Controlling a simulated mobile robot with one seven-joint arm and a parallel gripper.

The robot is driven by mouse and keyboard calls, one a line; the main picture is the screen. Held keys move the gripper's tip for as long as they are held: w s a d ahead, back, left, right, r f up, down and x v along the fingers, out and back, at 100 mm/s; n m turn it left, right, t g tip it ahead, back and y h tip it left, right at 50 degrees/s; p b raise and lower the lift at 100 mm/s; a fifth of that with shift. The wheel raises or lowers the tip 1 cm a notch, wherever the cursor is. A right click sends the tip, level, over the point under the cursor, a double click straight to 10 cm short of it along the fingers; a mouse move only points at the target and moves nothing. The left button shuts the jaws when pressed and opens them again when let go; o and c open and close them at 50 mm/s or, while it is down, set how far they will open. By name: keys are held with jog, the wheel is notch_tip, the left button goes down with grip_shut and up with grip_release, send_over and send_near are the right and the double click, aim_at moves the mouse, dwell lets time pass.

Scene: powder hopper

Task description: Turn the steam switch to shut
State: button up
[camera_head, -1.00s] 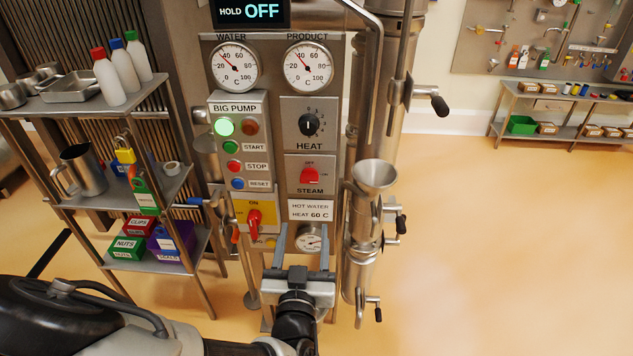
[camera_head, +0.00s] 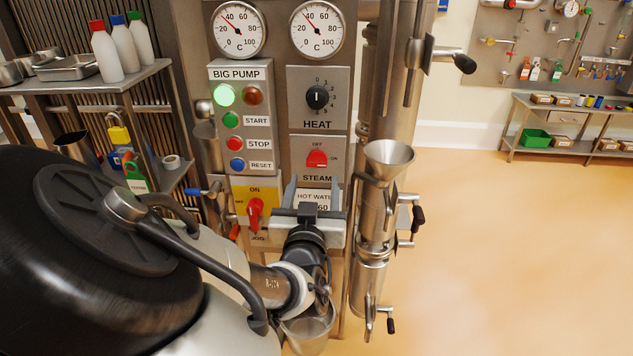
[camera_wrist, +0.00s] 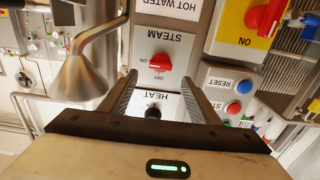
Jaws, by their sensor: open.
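The steam switch (camera_head: 317,158) is a red knob on a grey plate marked STEAM, with OFF above it and ON to its right. Its handle looks roughly sideways, toward ON, but the exact angle is hard to tell. My gripper (camera_head: 312,190) is open and empty, just below the steam plate and in front of the hot water label (camera_head: 312,205). In the wrist view, which is upside down, the steam switch (camera_wrist: 160,62) shows between and just beyond the fingertips (camera_wrist: 158,80). I see no contact.
The heat dial (camera_head: 317,97) is above the steam plate. The BIG PUMP button box (camera_head: 241,74) and a red switch on a yellow plate (camera_head: 255,208) are to the left. A steel funnel and pipe (camera_head: 388,160) stand close on the right. A shelf (camera_head: 90,85) stands far left.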

aim_at(316, 164)
jog(key=w+b, duration=0.1)
jog(key=w, duration=0.7)
jog(key=shift+d, duration=0.15)
jog(key=shift+c, duration=0.4)
jog(key=c, duration=1)
